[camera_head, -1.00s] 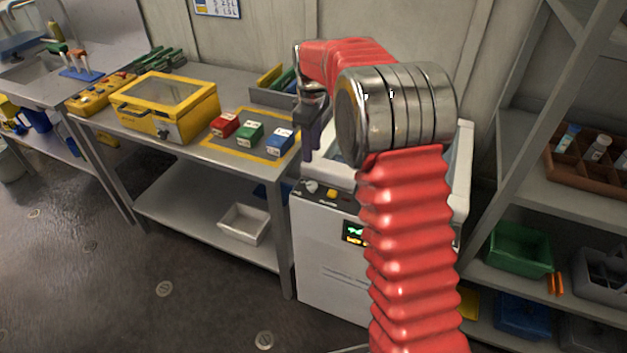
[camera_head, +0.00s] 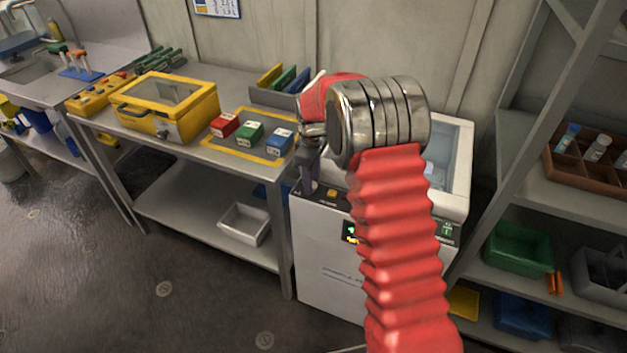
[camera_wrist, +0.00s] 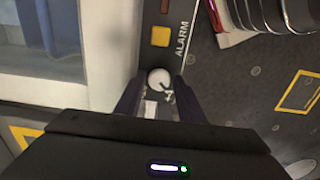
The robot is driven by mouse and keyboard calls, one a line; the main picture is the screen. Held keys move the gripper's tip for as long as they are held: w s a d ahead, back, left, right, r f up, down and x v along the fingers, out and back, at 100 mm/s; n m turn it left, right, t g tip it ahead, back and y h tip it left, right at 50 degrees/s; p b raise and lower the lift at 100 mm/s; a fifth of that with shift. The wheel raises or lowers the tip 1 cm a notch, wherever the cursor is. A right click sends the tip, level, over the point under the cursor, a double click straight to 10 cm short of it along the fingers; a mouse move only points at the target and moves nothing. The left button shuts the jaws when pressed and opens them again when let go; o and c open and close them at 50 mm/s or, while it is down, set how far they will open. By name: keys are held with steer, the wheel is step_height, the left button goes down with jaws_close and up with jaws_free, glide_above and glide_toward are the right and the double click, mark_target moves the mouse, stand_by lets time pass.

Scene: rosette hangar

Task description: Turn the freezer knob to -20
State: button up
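The freezer (camera_head: 325,265) is a white chest with a dark control strip along its top front edge. A yellow button (camera_head: 332,193) sits on this strip; in the wrist view the button (camera_wrist: 160,36) is beside the word ALARM. The small round white knob (camera_wrist: 160,78) shows in the wrist view with a dark mark near its lower right; I cannot read its setting. My gripper (camera_wrist: 158,84) is open, one dark finger on each side of the knob, with visible gaps. In the head view my gripper (camera_head: 308,183) is low at the strip's left end and hides the knob.
A grey bench (camera_head: 212,155) stands left of the freezer, bearing red, green and blue boxes and a yellow case (camera_head: 165,122). A shelf rack (camera_head: 560,195) stands to the right. A lit display (camera_head: 350,232) is on the freezer's front, partly behind my arm.

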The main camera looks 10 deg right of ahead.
steer(key=shift+c, duration=0.5)
steer(key=c, duration=0.6)
steer(key=shift+d, duration=0.25)
steer(key=shift+c, duration=0.4)
steer(key=shift+a, duration=0.15)
